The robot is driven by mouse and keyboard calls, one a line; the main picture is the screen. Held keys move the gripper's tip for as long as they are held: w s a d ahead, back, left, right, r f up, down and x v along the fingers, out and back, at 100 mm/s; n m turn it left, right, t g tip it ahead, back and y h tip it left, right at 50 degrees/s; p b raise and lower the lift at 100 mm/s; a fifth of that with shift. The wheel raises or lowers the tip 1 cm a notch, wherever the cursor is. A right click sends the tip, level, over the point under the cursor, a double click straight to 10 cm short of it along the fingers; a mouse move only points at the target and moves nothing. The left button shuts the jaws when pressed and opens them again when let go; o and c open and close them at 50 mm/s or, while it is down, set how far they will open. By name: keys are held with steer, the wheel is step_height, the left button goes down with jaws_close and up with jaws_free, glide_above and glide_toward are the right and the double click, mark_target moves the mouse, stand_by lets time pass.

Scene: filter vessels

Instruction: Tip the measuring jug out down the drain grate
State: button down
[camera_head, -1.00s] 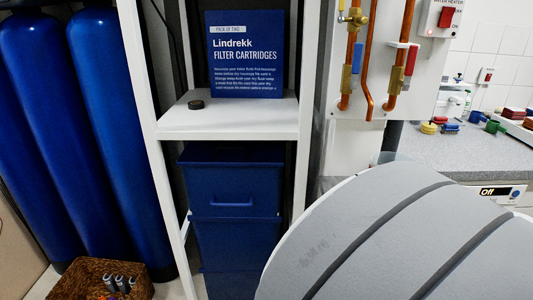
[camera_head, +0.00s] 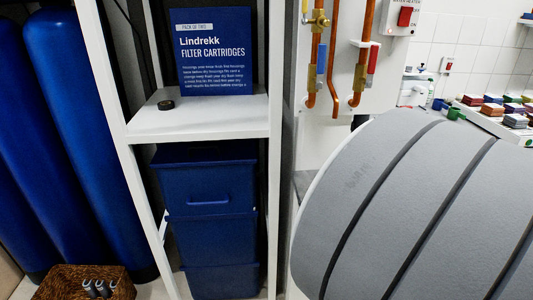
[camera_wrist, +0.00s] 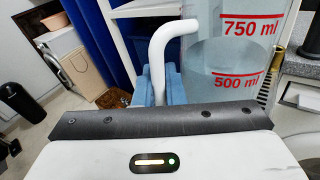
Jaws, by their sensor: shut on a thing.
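The measuring jug (camera_wrist: 240,75) is clear with red marks of 500 ml and 750 ml, and it fills the upper right of the wrist view. It holds a clear liquid, its surface a little above the 500 ml mark. My gripper (camera_wrist: 160,92), with blue fingers, is shut on the jug's white handle (camera_wrist: 172,32). The jug looks close to upright; its rim and base are out of view or hidden. The head view does not show the jug or my gripper, as a large grey curved part of my own body covers the lower right. The drain grate is not in view.
A white shelf (camera_head: 200,122) bears a blue filter cartridge box (camera_head: 215,75), with blue bins (camera_head: 208,190) below. Tall blue vessels (camera_head: 85,130) and a wicker basket (camera_head: 60,285) stand left. Copper pipes (camera_head: 335,60) run up the wall. A black bin (camera_wrist: 20,102) stands on open floor.

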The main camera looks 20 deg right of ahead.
steer(key=shift+m+g, duration=0.5)
steer(key=shift+m, duration=0.3)
steer(key=shift+w+d+r+p, duration=0.4)
steer(key=shift+w+d+p, duration=0.3)
steer(key=shift+p, duration=0.25)
steer(key=shift+w+d+r+p, duration=0.35)
steer(key=shift+w+d+p, duration=0.1)
steer(key=shift+w+p, duration=0.4)
steer(key=shift+w+d+r+m+g+y+p, duration=0.15)
steer(key=shift+r+m+g+p, duration=0.55)
steer(key=shift+p, duration=1.55)
steer(key=shift+r+m+g+y+p, duration=0.25)
steer(key=shift+m+g+p, duration=0.65)
steer(key=shift+p, duration=1.3)
steer(key=shift+w+d+r+m+g+y+p, duration=0.2)
steer(key=shift+w+d+r+m+g+p, duration=0.35)
steer(key=shift+p, duration=1.05)
steer(key=shift+w+d+r+m+g+y+p, duration=0.2)
steer(key=shift+w+r+m+g+p, duration=0.3)
steer(key=shift+m+p, duration=0.8)
steer(key=shift+w+d+r+m+g+y+p, duration=0.25)
steer(key=shift+w+d+g+p, duration=0.2)
steer(key=shift+p, duration=1.9)
steer(key=shift+w+d+r+m+g+y+p, duration=0.15)
steer(key=shift+w+d+r+m+g+p, duration=0.3)
steer(key=shift+p, duration=1.9)
